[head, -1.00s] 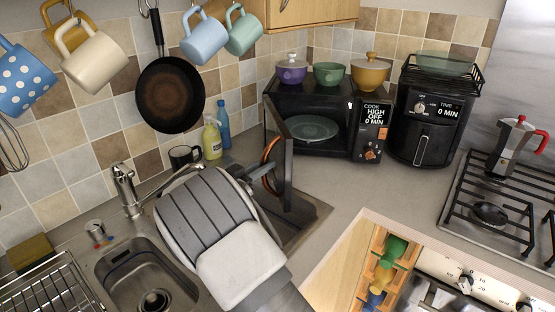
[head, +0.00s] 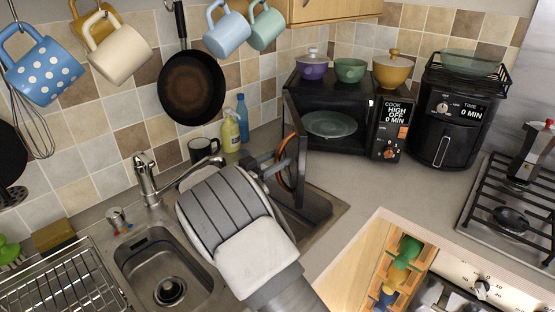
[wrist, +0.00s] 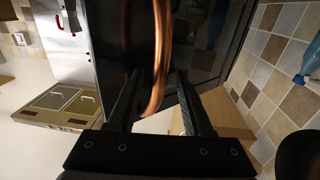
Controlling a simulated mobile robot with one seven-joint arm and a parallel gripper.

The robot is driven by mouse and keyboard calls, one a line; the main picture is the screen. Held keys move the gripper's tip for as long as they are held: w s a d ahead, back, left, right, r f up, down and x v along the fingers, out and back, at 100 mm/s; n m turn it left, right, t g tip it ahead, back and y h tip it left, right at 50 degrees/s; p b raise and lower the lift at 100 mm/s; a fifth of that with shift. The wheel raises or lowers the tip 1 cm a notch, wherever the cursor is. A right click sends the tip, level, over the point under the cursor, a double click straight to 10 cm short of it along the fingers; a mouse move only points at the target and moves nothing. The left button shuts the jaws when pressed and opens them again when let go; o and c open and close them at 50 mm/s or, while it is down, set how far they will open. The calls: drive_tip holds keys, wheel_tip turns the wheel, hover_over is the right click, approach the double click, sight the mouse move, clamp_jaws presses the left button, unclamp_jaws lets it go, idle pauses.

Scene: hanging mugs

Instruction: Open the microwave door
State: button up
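The black microwave (head: 338,112) stands at the back of the counter in the head view. Its door (head: 303,150) is swung wide open toward me, and a glass plate (head: 330,124) shows inside. The curved copper handle (head: 288,165) is on the door's left face. My gripper (head: 272,165) is at the handle, partly hidden behind my arm. In the wrist view the handle (wrist: 163,50) passes between the two fingers of my gripper (wrist: 160,85). The fingers stand apart, with visible gaps beside the handle.
Purple (head: 313,66), green (head: 350,70) and yellow (head: 391,70) bowls sit on the microwave. A black air fryer (head: 446,118) stands to its right. The sink (head: 165,270) lies below my arm. A yellow bottle (head: 230,130) and dark mug (head: 203,150) stand by the wall.

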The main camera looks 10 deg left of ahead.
drive_tip(key=v, duration=1.7)
drive_tip(key=shift+s+a+b, duration=0.2)
drive_tip(key=shift+b, duration=0.1)
